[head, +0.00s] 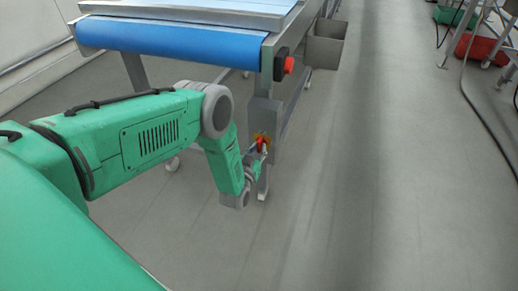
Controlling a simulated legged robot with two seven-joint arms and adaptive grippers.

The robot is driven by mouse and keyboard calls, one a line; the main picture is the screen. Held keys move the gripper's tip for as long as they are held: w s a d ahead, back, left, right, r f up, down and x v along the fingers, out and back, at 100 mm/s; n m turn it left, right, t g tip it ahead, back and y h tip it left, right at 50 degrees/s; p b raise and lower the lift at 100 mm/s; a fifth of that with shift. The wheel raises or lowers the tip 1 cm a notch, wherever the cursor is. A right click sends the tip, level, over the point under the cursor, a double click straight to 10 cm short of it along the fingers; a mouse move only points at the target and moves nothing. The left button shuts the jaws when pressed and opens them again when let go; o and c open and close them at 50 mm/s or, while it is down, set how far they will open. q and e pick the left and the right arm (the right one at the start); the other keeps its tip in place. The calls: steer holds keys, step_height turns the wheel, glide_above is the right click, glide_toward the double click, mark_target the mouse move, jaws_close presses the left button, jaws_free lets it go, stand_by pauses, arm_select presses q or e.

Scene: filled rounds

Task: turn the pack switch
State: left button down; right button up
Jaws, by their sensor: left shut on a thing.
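The pack switch (261,141) is a small red handle on a yellow plate. It sits on a grey box (264,116) fixed to the leg of the conveyor stand. My left gripper (262,151) is at the switch, shut on its red handle. The fingers partly hide the handle, so its exact angle is hard to tell. My left arm, green with a grey joint, reaches in from the left. My right gripper is not in the picture.
A conveyor with a blue belt (170,37) stands above the switch. A red button (289,64) sticks out from its end. A grey metal bin (326,45) is behind it. Red (478,47) and green crates lie far right. The floor right of the stand is clear.

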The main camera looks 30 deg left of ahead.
arm_select(q)
steer(key=shift+w+r, duration=0.1)
steer(key=c, duration=1.6)
jaws_free()
steer(key=shift+s, duration=0.2)
steer(key=v, duration=1.1)
steer(key=shift+s+d, duration=0.2)
steer(key=shift+s, duration=0.15)
